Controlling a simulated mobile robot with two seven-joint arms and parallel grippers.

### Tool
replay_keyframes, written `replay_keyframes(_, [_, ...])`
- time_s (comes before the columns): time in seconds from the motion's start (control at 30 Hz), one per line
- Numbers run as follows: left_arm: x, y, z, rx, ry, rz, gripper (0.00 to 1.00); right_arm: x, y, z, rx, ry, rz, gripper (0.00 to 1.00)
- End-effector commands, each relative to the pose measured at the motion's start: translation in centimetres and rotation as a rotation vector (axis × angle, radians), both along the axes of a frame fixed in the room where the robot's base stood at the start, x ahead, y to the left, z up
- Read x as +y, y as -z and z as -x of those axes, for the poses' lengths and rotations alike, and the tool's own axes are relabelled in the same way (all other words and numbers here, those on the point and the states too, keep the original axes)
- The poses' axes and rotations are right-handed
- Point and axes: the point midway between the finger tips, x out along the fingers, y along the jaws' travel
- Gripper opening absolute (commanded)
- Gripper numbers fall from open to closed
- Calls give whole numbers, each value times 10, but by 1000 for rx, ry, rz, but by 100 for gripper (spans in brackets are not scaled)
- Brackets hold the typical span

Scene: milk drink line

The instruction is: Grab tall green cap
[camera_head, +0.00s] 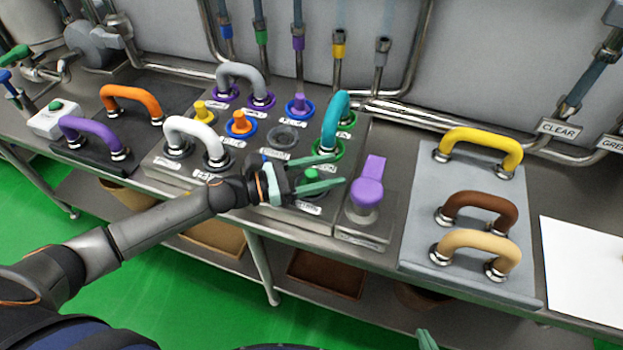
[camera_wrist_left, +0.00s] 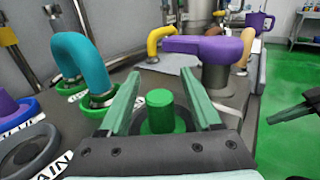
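The tall green cap (camera_head: 312,175) stands upright on the panel between the teal pipe and the purple handle. My left gripper (camera_head: 338,170) is open, with one finger on either side of the cap. In the left wrist view its fingers (camera_wrist_left: 160,76) show gaps to the cap, and my gripper's body hides the lower front of the base.
A teal pipe (camera_head: 334,122) stands close behind the left gripper. A purple handle (camera_head: 370,181) stands just to its right. A white pipe (camera_head: 196,137), a grey pipe and several coloured caps fill the panel. Yellow (camera_head: 482,145), brown and tan pipes lie on a grey plate farther right.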

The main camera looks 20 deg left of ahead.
Motion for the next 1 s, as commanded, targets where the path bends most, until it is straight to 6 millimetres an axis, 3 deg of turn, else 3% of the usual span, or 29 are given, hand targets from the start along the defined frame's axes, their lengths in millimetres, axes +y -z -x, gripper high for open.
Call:
replay_keyframes(0.07, [0,0,0,0,0,0,55,0,0,0,-1,0,0,0])
replay_keyframes(0.53, [0,0,0,0,0,0,2,0,0,-1,-1,0,0,0])
replay_keyframes(1.0, [0,0,0,-1,1,1,0,0,0,-1,-2,0,0,0])
